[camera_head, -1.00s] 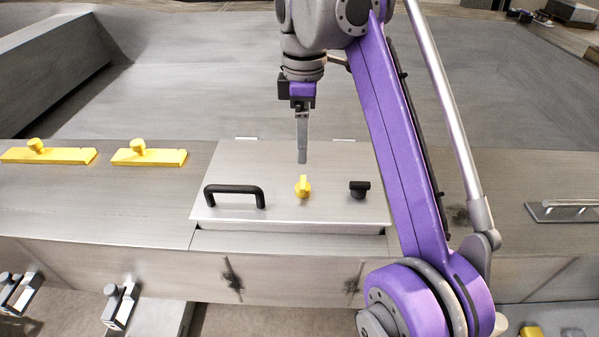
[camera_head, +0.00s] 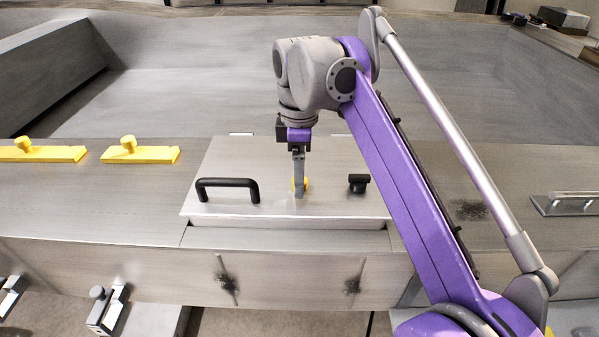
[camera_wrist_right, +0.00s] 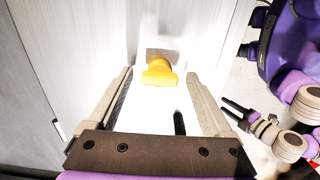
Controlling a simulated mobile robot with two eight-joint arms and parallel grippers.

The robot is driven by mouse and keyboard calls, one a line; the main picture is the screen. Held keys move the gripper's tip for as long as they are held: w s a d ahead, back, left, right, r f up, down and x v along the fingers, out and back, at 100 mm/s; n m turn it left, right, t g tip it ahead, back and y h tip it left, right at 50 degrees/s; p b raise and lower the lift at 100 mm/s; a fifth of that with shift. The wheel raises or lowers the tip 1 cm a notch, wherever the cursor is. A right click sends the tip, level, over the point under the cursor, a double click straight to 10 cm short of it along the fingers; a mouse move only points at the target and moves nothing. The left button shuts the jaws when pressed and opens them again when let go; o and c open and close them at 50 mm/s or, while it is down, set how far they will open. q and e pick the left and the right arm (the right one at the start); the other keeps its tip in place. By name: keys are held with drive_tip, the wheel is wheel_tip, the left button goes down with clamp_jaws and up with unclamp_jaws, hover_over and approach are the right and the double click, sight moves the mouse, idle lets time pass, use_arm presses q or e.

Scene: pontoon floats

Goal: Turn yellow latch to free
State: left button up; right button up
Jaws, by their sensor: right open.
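The yellow latch (camera_head: 306,184) is a small knob on the grey hatch lid (camera_head: 230,165), between a black handle and a black knob. In the head view my right gripper (camera_head: 299,194) points down in front of it and hides most of it. In the right wrist view the yellow latch (camera_wrist_right: 160,72) shows between and beyond the two fingertips of my right gripper (camera_wrist_right: 160,75). The jaws are open with a clear gap on both sides of the latch. I cannot tell whether the fingers touch it.
The black handle (camera_head: 228,184) stands left of the latch and the black knob (camera_head: 358,182) right of it. Two yellow bars (camera_head: 140,155) (camera_head: 42,154) lie on the deck at left. A metal handle (camera_head: 565,205) is at the far right. The deck behind the lid is clear.

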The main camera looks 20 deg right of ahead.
clamp_jaws()
idle(0.3)
use_arm(q)
drive_tip(key=shift+r, duration=0.1)
use_arm(e)
drive_tip(key=m+p, duration=0.3)
drive_tip(key=m, duration=0.1)
drive_tip(key=shift+r, duration=0.2)
drive_tip(key=m+p, duration=0.2)
drive_tip(key=m, duration=0.2)
drive_tip(key=shift+m, duration=0.3)
drive_tip(key=m+p, duration=0.1)
drive_tip(key=m, duration=0.3)
drive_tip(key=shift+w+m+p, duration=0.1)
drive_tip(key=shift+m+p, duration=0.2)
drive_tip(key=shift+p, duration=0.05)
use_arm(q)
wheel_tip(320, 180, up, 10)
drive_tip(key=w+p, duration=0.1)
drive_tip(key=w, duration=0.1)
drive_tip(key=shift+w+f+t, duration=0.25)
drive_tip(key=shift+w+t, duration=0.05)
drive_tip(key=shift+w, duration=0.05)
use_arm(e)
drive_tip(key=m, duration=0.4)
drive_tip(key=shift+f+m, duration=0.1)
drive_tip(key=shift+m, duration=0.2)
